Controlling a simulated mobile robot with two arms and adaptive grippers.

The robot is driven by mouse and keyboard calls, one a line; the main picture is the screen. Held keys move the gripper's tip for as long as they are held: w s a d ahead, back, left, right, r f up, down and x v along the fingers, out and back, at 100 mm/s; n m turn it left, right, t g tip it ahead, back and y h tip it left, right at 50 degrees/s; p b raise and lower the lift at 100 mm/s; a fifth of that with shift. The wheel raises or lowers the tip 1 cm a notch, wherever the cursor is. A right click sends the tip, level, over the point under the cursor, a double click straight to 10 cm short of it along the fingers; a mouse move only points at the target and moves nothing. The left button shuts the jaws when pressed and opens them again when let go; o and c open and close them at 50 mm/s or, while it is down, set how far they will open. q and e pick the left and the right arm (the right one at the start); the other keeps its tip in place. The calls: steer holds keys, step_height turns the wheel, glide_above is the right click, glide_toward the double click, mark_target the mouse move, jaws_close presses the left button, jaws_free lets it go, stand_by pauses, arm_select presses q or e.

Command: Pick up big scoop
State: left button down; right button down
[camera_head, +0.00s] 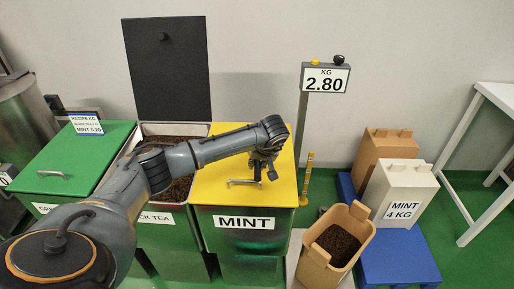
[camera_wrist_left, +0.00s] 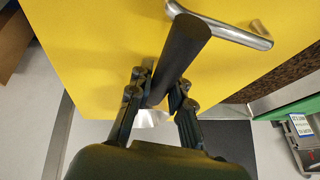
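The big scoop shows in the left wrist view as a thick dark handle (camera_wrist_left: 188,45) with a bit of shiny metal (camera_wrist_left: 152,118) at its lower end. The rest of its bowl is hidden by my gripper. My left gripper (camera_wrist_left: 163,84) has its fingers on both sides of the handle, and they look closed on it. In the head view my left gripper (camera_head: 262,172) is over the yellow lid of the mint bin (camera_head: 245,200), pointing down. The scoop cannot be made out clearly there. My right gripper is not in view.
A metal lid handle (camera_head: 243,183) is close to my left gripper. The open black tea bin (camera_head: 190,222) and a green-lidded bin (camera_head: 80,160) stand to the left. A scale display (camera_head: 326,79) reads 2.80. An open box of tea (camera_head: 312,255) and a blue pallet (camera_head: 400,258) are right.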

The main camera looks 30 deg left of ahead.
arm_select(q)
steer(key=shift+r, duration=0.1)
steer(key=shift+r, duration=0.25)
step_height(320, 180, up, 2)
steer(key=shift+w+r+b, duration=0.1)
steer(key=shift+r+b, duration=0.15)
steer(key=shift+b, duration=0.4)
steer(key=s+d+r+b, duration=0.2)
steer(key=s+d+r, duration=0.1)
steer(key=s+r, duration=0.7)
steer(key=s, duration=0.4)
steer(key=c, duration=2)
jaws_free()
steer(key=shift+w+f, duration=0.1)
steer(key=shift+c, duration=0.2)
jaws_close()
